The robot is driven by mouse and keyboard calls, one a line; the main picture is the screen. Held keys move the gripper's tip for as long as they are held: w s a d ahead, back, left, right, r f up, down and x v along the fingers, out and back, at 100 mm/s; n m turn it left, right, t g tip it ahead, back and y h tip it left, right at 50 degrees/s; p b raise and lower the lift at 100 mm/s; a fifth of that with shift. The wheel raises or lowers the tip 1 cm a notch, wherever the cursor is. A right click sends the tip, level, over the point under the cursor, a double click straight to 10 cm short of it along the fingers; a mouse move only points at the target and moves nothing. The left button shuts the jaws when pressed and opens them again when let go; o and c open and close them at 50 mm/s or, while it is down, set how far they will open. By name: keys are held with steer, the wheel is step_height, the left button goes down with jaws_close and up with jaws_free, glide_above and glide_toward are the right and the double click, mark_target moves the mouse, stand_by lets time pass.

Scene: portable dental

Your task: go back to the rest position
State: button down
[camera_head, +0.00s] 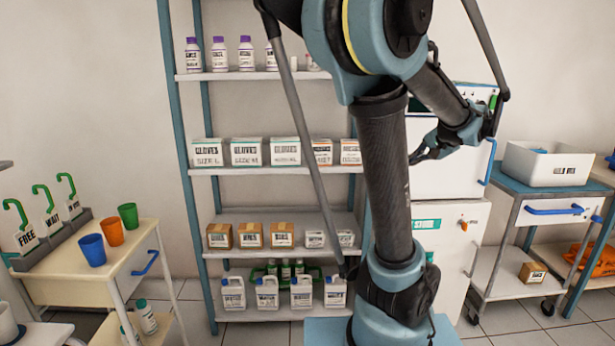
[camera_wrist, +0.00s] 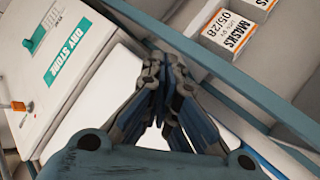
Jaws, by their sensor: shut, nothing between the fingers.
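My gripper (camera_head: 422,155) is raised in front of the white cabinets, to the right of the shelf rack. In the wrist view my gripper (camera_wrist: 163,75) is shut, its fingers together with nothing held. The wrist view looks down at a tilt past a white cabinet door (camera_wrist: 75,50) labelled DRY STORE and a shelf with mask boxes (camera_wrist: 238,32). The fingers appear apart from both.
A shelf rack (camera_head: 180,130) holds bottles, glove boxes, cartons and jugs. A cream cart (camera_head: 130,268) with cups (camera_head: 110,232) and hanging tags stands at left. A blue-topped cart (camera_head: 520,186) with a white bin (camera_head: 548,166) stands at right. Tiled floor shows between them.

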steer(key=s+a+f+n+g, duration=0.2)
steer(key=s+a+f, duration=0.3)
steer(key=a, duration=0.4)
steer(key=s+a+f+n+g+h, duration=0.2)
steer(key=s+a+f+n, duration=0.1)
steer(key=s+f, duration=0.4)
steer(key=s+a+f+n+g+h, duration=0.2)
steer(key=s+f+n, duration=0.3)
steer(key=s, duration=0.5)
step_height(320, 180, down, 2)
steer(key=shift+a+f+h, duration=0.25)
steer(key=shift+a+h, duration=0.15)
steer(key=shift+a, duration=0.2)
